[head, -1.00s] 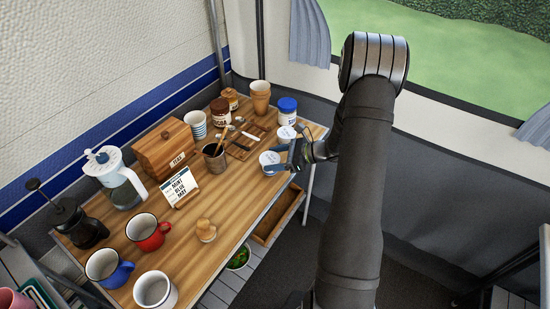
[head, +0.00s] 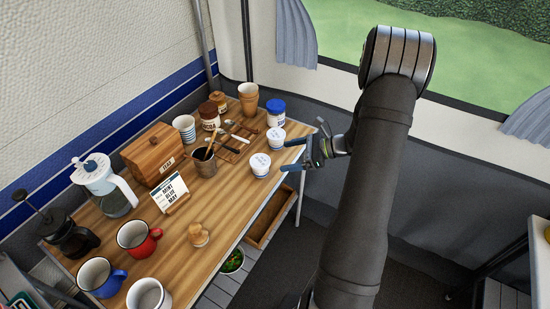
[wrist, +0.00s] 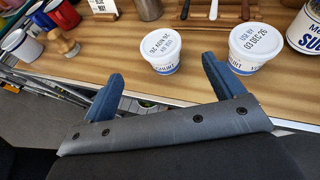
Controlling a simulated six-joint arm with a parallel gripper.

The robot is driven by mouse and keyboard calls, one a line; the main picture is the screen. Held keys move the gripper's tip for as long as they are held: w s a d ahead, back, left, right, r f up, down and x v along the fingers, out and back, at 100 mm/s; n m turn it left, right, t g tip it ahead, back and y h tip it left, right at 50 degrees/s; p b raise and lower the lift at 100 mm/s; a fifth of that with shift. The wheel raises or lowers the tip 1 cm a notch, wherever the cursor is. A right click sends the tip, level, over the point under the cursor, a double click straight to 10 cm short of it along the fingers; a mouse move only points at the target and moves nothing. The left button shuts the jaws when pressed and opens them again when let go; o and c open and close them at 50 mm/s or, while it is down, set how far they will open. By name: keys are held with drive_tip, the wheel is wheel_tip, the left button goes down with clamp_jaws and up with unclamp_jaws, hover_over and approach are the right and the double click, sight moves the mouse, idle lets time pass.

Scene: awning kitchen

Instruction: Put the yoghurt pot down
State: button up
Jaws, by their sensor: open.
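Two white yoghurt pots with printed lids stand upright on the wooden table near its right front edge. The nearer pot (head: 260,164) is left of my gripper (head: 293,155); it also shows in the wrist view (wrist: 161,52). The other pot (head: 276,138) stands behind it, beside the blue-lidded jar, and shows at the right in the wrist view (wrist: 253,48). My gripper is open and empty, with its blue fingers apart and pointing at the table's edge. It is clear of the nearer pot. In the wrist view one fingertip overlaps the lower left of the right-hand pot; I cannot tell if they touch.
A blue-lidded jar (head: 275,112) stands behind the pots. A cutlery tray (head: 236,141), a utensil pot (head: 204,162) and a wooden bread box (head: 153,154) lie further left. Bare tabletop (head: 230,190) is free in front, left of the nearer pot.

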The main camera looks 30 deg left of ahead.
sight(260, 160)
drive_tip(key=shift+v, duration=1.55)
drive_tip(key=shift+a, duration=0.15)
drive_tip(key=x, duration=1.1)
drive_tip(key=shift+s+a+f, duration=0.1)
drive_tip(key=shift+s+f, duration=0.05)
drive_tip(key=shift+f, duration=0.05)
drive_tip(key=shift+a, duration=0.25)
drive_tip(key=shift+r, duration=1.75)
